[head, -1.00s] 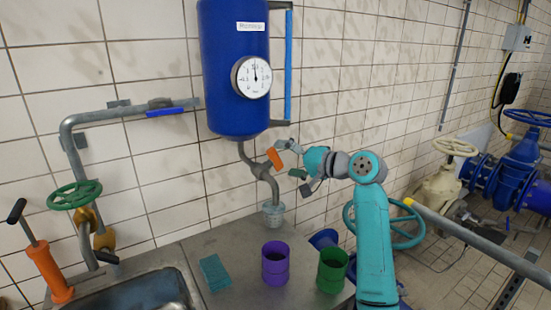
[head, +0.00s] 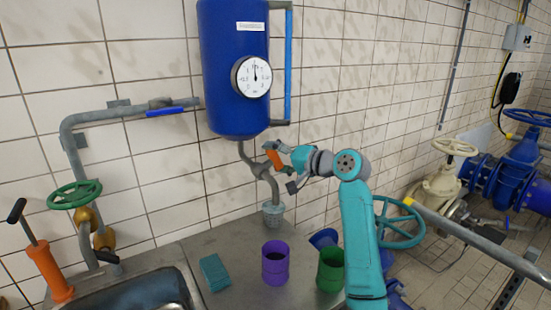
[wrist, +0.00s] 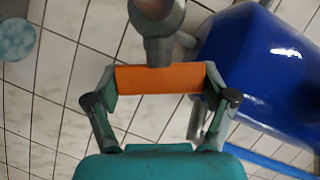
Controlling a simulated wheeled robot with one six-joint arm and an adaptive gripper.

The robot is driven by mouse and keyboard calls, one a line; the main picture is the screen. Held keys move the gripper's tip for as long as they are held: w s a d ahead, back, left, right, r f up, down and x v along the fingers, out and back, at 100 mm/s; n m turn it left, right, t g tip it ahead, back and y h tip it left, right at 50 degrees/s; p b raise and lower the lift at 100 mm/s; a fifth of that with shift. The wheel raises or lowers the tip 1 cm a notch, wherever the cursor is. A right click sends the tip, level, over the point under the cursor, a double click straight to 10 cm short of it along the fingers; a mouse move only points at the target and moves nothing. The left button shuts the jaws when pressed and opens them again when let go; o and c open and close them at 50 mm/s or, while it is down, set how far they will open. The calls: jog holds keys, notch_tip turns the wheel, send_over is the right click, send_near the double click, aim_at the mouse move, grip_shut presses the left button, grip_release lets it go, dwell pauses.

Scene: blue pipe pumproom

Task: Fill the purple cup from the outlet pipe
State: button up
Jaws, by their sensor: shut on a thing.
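The purple cup (head: 275,265) stands upright on the metal counter, left of the green cup. The outlet pipe (head: 270,182) bends down from under the blue tank and ends over a small pale grey-blue container (head: 273,215). An orange handle (head: 273,158) sits on this pipe. My gripper (head: 275,156) is shut on the orange handle. In the wrist view the handle (wrist: 160,79) lies crosswise between the two fingers, with the grey valve body (wrist: 158,28) just beyond. The purple cup is not in the wrist view.
A green cup (head: 331,269) and a teal sponge-like block (head: 215,272) are on the counter (head: 225,245). A sink (head: 135,292) lies at the left. The blue tank (head: 233,70) with a gauge hangs above the pipe. Blue piping fills the right.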

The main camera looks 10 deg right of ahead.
jog(key=shift+y, duration=0.3)
jog(key=shift+n+t+y, duration=0.3)
jog(key=shift+n+y, duration=1)
jog(key=shift+y, duration=0.1)
jog(key=o, duration=1)
jog(key=shift+s, duration=0.1)
jog(key=v, duration=1.1)
jog(key=shift+s+d, duration=0.25)
jog(key=shift+d, duration=0.05)
